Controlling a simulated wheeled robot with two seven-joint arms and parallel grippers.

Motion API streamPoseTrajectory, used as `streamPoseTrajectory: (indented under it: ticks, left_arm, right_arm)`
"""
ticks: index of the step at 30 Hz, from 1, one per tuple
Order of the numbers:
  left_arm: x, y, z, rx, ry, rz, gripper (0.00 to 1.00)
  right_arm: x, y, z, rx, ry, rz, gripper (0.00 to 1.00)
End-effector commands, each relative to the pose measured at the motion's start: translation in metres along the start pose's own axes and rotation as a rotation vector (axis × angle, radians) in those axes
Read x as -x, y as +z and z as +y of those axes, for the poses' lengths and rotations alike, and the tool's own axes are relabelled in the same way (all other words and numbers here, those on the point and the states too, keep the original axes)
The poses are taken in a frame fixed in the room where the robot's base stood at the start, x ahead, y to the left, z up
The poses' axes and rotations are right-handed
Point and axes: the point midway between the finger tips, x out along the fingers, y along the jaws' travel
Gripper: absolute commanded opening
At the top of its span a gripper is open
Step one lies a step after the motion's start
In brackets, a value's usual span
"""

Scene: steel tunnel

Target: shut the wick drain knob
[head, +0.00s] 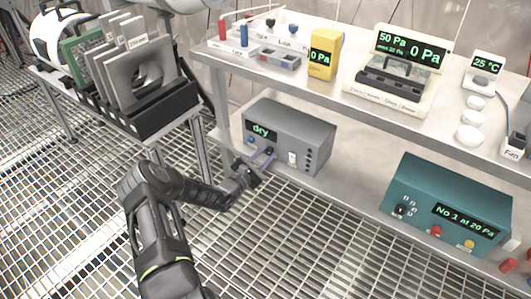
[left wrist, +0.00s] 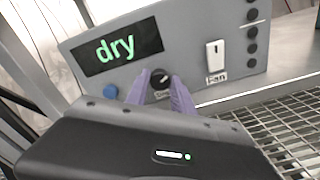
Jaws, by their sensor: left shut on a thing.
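The grey box (head: 290,137) on the lower shelf has a display reading "dry"; it fills much of the left wrist view (left wrist: 190,60). A small black round knob (left wrist: 160,77) with a pale pointer mark sits on its front, and its label below is partly hidden. My left gripper (head: 264,157) reaches the box front from the left. In the left wrist view its purple fingers (left wrist: 160,84) stand on both sides of the knob, shut on it. My right gripper is not in view.
A blue button (left wrist: 110,92) and a white rocker switch (left wrist: 215,54) flank the knob. The upper shelf (head: 340,90) overhangs the box. A teal box (head: 447,208) stands to the right. A rack of panels (head: 125,65) stands left, and metal grating (head: 270,240) lies below.

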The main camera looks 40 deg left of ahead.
Motion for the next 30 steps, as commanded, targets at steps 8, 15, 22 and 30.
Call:
streamPoseTrajectory:
  ticks: [8,15,22,30]
  left_arm:
    - [0.001,0.001,0.0,0.263,0.0,0.002,0.0]
    - [0.001,0.0,0.001,0.49,0.0,0.002,0.0]
    - [0.001,-0.001,0.0,0.709,0.0,0.003,0.0]
    - [0.001,-0.001,0.001,0.945,0.001,0.002,0.0]
  right_arm:
    - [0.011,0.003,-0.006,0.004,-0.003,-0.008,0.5]
    - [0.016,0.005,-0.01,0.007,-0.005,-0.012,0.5]
    - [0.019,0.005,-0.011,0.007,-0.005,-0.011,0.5]
    - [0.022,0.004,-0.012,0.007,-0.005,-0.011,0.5]
